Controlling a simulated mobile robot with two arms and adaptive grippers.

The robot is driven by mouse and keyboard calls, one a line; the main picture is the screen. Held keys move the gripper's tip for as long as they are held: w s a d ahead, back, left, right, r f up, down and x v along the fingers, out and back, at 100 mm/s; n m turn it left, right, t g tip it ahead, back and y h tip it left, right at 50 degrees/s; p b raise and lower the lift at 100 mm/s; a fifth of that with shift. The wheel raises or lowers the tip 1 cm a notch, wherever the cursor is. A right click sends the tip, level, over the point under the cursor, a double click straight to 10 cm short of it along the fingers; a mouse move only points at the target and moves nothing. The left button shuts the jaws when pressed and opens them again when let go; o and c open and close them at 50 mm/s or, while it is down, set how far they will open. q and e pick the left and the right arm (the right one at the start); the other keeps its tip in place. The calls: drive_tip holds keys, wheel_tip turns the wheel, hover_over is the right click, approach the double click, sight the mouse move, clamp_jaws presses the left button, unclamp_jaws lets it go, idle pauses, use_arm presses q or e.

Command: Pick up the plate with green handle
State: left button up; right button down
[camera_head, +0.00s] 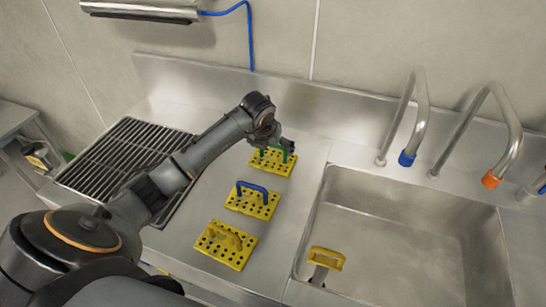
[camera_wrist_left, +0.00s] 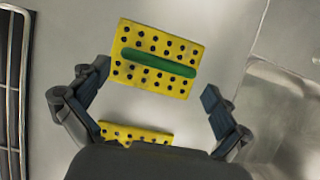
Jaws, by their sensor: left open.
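The yellow perforated plate with the green handle (camera_head: 272,162) lies on the steel counter, the farthest back of the plates in the head view. In the left wrist view the same green-handled plate (camera_wrist_left: 155,58) lies just ahead of the fingers, slightly tilted in the picture. My left gripper (camera_head: 282,143) is over the back part of this plate and hides a little of it. In the wrist view the left gripper (camera_wrist_left: 153,95) is open, its fingers wide apart and empty, apart from the handle. My right gripper is not in view.
A plate with a blue handle (camera_head: 252,200) and one with a yellow handle (camera_head: 225,244) lie nearer me. A black grate (camera_head: 125,155) is at left. The sink (camera_head: 400,230), holding a yellow-handled item (camera_head: 326,259), is at right, with taps (camera_head: 418,115) behind.

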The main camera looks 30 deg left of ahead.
sight(275, 155)
use_arm(q)
drive_tip(key=p+x, duration=0.1)
drive_tip(key=x, duration=0.2)
drive_tip(key=shift+w+a+f, duration=0.1)
drive_tip(key=shift+w, duration=0.05)
drive_tip(key=shift+w+a+f, duration=0.1)
drive_tip(key=shift+w+f, duration=0.15)
drive_tip(key=shift+f, duration=0.25)
drive_tip(key=shift+r, duration=0.1)
drive_tip(key=c, duration=1.3)
drive_tip(key=shift+r, duration=0.1)
